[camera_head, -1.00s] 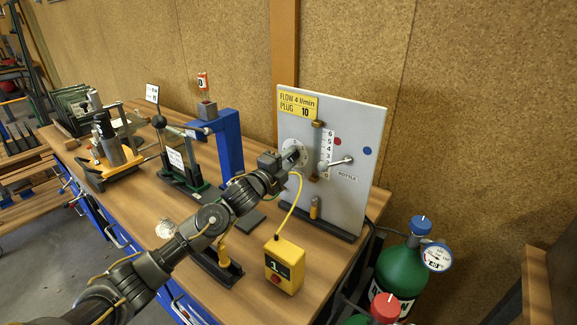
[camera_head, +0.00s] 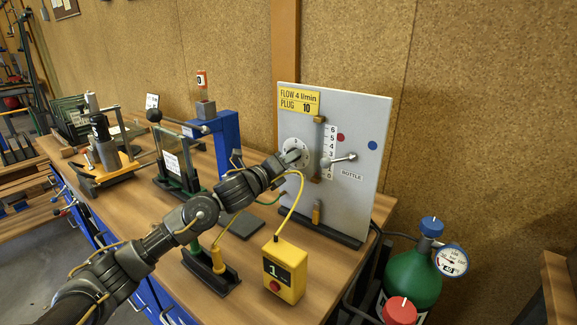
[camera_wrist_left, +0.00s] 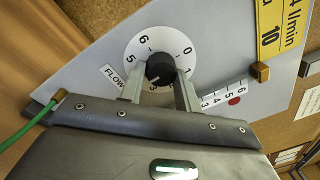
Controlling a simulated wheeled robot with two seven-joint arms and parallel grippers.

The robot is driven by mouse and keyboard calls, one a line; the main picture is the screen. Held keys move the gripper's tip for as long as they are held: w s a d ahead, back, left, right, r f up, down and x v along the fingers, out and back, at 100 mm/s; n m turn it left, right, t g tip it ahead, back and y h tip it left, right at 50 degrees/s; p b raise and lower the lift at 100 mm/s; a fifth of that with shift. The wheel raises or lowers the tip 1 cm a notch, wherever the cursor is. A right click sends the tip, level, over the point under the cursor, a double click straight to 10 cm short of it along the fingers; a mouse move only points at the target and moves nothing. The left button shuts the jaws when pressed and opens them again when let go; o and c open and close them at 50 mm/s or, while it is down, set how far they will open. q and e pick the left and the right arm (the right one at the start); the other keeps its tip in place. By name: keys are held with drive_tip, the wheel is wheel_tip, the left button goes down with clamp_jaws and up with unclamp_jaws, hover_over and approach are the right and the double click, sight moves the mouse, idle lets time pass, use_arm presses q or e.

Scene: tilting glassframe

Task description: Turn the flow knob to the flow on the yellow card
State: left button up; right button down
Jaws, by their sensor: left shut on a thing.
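The flow knob (camera_wrist_left: 160,68) is black and sits in a white numbered dial (camera_wrist_left: 150,38) marked FLOW; the dial also shows in the head view (camera_head: 291,146). My left gripper (camera_wrist_left: 160,75) has one finger on each side of the knob and is shut on it. In the head view my left gripper (camera_head: 293,157) covers the knob. The pointer's exact setting is hard to read. The yellow card (camera_head: 299,102) at the panel's top left reads "FLOW 4 l/min, PLUG 10". A scale (camera_head: 330,150) from 0 to 6 stands right of the dial. My right gripper is out of view.
The grey panel (camera_head: 352,115) stands upright on the bench. A silver lever (camera_head: 340,159) sits right of the dial. A yellow box (camera_head: 286,272) stands in front of the panel. A green gas bottle (camera_head: 413,278) with a gauge stands at the right. A blue frame (camera_head: 226,140) stands left.

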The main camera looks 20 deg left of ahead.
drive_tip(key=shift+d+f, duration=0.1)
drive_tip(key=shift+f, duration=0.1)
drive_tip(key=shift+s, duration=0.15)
use_arm(q)
drive_tip(key=o, duration=1)
drive_tip(key=b+v, duration=0.2)
drive_tip(key=v, duration=0.9)
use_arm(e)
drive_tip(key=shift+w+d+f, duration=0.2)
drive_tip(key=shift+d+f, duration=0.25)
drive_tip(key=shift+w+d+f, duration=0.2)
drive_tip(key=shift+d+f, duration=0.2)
use_arm(q)
drive_tip(key=shift+w+r, duration=0.1)
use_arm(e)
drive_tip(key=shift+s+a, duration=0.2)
